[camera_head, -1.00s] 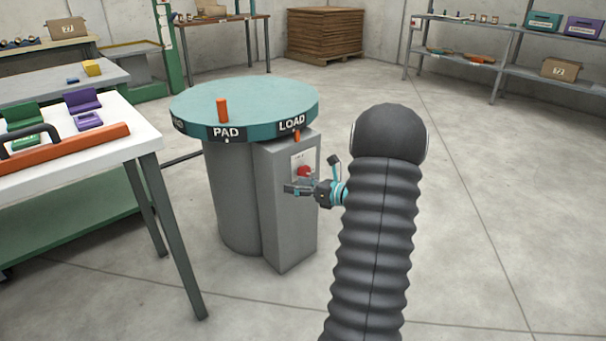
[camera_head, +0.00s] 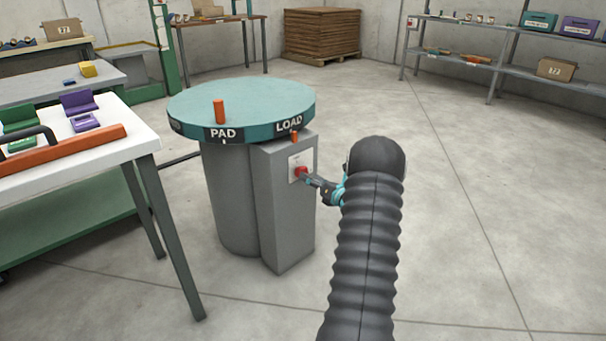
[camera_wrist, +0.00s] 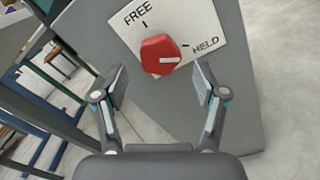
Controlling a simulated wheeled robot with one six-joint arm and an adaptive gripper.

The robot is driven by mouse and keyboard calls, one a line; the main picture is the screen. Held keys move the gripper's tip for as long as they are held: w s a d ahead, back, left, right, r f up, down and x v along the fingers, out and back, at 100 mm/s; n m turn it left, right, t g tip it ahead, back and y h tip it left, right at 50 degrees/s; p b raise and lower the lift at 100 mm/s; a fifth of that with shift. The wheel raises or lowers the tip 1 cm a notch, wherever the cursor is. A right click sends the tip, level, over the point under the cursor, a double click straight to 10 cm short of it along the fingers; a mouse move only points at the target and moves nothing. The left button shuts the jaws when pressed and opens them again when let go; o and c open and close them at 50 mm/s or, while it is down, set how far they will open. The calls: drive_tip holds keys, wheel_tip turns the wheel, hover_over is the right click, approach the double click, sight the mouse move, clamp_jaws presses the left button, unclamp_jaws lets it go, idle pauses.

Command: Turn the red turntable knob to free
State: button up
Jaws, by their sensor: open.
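The red knob (camera_wrist: 160,55) sits on a white plate (camera_wrist: 205,22) marked FREE and HELD, on the side of the grey turntable pedestal. In the wrist view its pale pointer mark faces toward the HELD side and away from FREE. My gripper (camera_wrist: 160,82) is open, with one finger on each side just below the knob and visible gaps to it. In the head view the knob (camera_head: 301,171) is small and my gripper (camera_head: 311,178) points at it from the right. The teal turntable (camera_head: 245,105) above carries PAD and LOAD labels.
An orange peg (camera_head: 219,111) stands on the turntable, and an orange stop (camera_head: 294,137) sits under its rim by LOAD. A white-topped table (camera_head: 130,150) stands close on the left. The floor to the right is clear.

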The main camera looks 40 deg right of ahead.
drive_tip(key=shift+w+a, duration=0.2)
drive_tip(key=shift+w, duration=2.05)
drive_tip(key=c, duration=1.1)
drive_tip(key=shift+c, duration=0.2)
